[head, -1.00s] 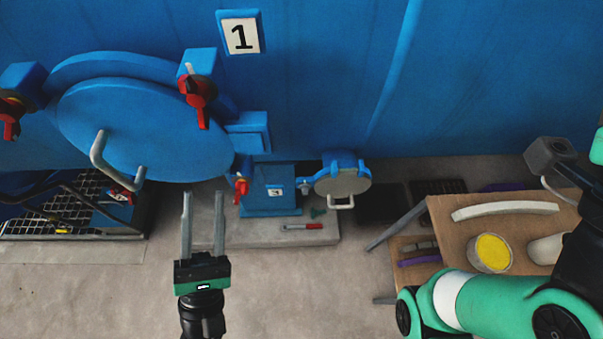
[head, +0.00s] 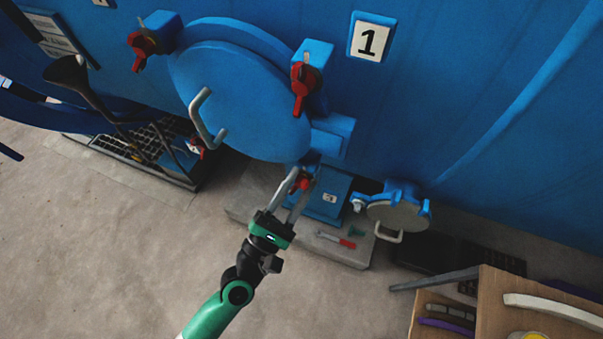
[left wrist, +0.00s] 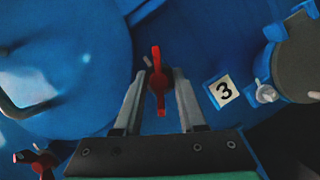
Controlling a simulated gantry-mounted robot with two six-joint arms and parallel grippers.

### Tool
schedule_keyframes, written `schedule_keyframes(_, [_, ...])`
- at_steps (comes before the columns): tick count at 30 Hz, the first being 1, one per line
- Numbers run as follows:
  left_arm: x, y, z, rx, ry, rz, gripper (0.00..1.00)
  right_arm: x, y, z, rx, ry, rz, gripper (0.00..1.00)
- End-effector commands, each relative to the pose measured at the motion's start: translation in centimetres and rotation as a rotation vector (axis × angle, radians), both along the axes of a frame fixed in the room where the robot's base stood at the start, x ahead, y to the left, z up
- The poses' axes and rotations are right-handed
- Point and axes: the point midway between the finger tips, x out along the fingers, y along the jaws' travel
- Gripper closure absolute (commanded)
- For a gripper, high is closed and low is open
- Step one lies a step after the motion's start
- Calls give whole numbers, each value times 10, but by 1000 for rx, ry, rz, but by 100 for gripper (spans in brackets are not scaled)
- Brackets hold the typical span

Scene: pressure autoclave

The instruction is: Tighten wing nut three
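Wing nut three is the red wing nut (left wrist: 158,80) at the lower right of the round blue door (head: 240,100). In the left wrist view it stands upright between the two grey fingers of my left gripper (left wrist: 154,92), with a gap on each side. In the head view my left gripper (head: 301,184) reaches up to the same red wing nut (head: 300,186), which its fingers partly hide. The fingers are open around it. A number 3 label (left wrist: 223,91) is just right of the nut. My right gripper is not in view.
Other red wing nuts sit at the door's upper right (head: 303,85) and upper left (head: 141,47). A small open hatch (head: 398,213) hangs to the right. A red-handled tool (head: 337,240) lies on the plinth. A wooden table (head: 490,310) stands at lower right.

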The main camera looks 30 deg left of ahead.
Motion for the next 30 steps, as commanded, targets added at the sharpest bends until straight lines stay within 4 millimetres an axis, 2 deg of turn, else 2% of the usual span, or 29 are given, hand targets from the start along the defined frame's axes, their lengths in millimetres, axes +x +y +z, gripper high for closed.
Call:
schedule_keyframes(3, [9, -1, 4, 1, 0, 0, 60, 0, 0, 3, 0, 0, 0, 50])
schedule_keyframes(11, [10, -1, 3, 1, 1, 0, 60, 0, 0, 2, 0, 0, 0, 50])
schedule_keyframes(15, [10, -1, 3, 1, 1, 0, 85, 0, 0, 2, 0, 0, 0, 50])
schedule_keyframes(18, [10, -1, 3, 1, 1, 0, 100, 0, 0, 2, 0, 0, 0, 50])
schedule_keyframes(30, [10, -1, 3, 15, 2, 0, 100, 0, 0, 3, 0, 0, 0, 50])
